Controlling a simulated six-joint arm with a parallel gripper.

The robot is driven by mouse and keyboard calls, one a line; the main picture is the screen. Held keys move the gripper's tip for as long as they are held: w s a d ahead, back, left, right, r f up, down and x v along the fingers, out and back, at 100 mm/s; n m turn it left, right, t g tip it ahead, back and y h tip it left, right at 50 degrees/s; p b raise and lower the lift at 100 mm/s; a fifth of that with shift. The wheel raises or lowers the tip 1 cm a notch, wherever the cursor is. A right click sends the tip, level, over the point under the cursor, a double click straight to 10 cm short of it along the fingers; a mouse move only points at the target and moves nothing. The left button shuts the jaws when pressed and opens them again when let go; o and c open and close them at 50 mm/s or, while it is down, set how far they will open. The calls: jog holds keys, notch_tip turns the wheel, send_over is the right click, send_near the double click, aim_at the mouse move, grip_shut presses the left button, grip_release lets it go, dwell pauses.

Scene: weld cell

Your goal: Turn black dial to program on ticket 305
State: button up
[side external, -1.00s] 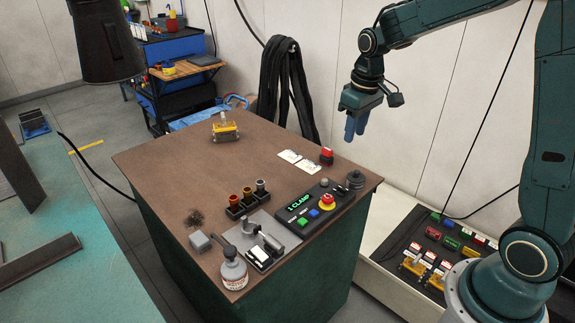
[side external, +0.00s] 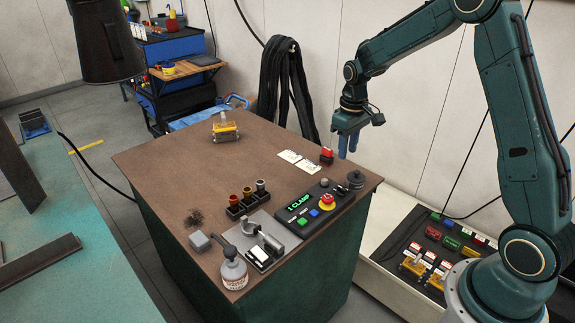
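The black dial (side external: 356,180) stands at the right end of the black control panel (side external: 311,206), near the right edge of the brown-topped bench. The panel's green display reads "1 CLAMP". Two white tickets lie flat behind the panel, a left one (side external: 289,156) and a right one (side external: 308,166); their print is too small to read, so I cannot tell which is 305. My gripper (side external: 347,145) hangs with its blue fingers pointing down, behind and above the dial, apart from it. Nothing shows between the fingers; their gap is hard to make out.
A red stop button (side external: 327,201) sits on the panel near the dial. A grey clamp fixture (side external: 262,240) and a dark rack of small cups (side external: 247,199) are left of the panel. The bench top's middle is clear.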

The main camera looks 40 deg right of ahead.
aim_at(342, 188)
notch_tip(342, 188, down, 13)
jog(key=shift+r, duration=0.15)
dwell(0.4)
grip_shut()
